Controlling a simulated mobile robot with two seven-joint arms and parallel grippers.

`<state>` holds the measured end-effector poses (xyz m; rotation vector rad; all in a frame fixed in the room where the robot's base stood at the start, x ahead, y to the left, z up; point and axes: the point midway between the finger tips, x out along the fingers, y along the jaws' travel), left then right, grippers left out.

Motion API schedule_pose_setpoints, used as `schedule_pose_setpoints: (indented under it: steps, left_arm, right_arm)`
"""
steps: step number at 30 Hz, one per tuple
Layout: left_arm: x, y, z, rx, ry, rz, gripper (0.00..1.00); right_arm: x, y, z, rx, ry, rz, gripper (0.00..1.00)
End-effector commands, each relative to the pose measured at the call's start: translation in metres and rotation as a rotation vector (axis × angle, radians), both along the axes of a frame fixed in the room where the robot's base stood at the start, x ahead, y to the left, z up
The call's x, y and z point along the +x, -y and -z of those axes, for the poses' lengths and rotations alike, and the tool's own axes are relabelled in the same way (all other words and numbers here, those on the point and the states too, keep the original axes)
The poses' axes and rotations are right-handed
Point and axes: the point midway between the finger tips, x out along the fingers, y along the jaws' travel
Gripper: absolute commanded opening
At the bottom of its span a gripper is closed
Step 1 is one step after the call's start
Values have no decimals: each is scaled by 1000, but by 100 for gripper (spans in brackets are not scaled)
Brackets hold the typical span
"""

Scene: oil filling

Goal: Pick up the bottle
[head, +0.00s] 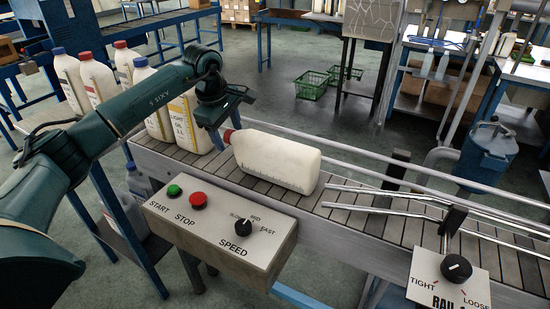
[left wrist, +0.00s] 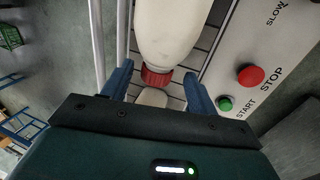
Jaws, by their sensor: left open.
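A white bottle (head: 275,160) with a red cap lies on its side on the slatted conveyor (head: 345,222), its cap toward my left gripper. In the left wrist view the bottle (left wrist: 172,35) shows its red cap (left wrist: 156,77) near the space between the two blue fingers. My left gripper (head: 222,138) is open at the cap end of the bottle. In the left wrist view the fingers (left wrist: 158,88) stand apart on either side of the cap; I cannot tell whether they touch it. My right gripper is not in view.
Several upright bottles (head: 185,118) stand on the conveyor behind my left arm. A control box (head: 220,225) with green and red buttons is fixed at the conveyor's front. Metal guide rails (head: 380,188) run along the belt to the right. Green crates (head: 312,85) lie on the floor behind.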

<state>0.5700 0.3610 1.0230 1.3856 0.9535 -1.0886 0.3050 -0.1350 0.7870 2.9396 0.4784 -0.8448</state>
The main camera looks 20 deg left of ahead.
Motion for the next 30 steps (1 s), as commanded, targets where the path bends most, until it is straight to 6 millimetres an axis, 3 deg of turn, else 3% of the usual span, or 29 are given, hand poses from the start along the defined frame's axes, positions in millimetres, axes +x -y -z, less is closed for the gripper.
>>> schedule_pose_setpoints:
  steps: [7,16,30]
  left_arm:
    - [12,3,32,0,-2,0,59]
    - [13,3,36,0,-1,0,58]
    - [13,3,35,0,0,0,20]
  right_arm:
    - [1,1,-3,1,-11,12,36]
    - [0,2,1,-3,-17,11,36]
    - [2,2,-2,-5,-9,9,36]
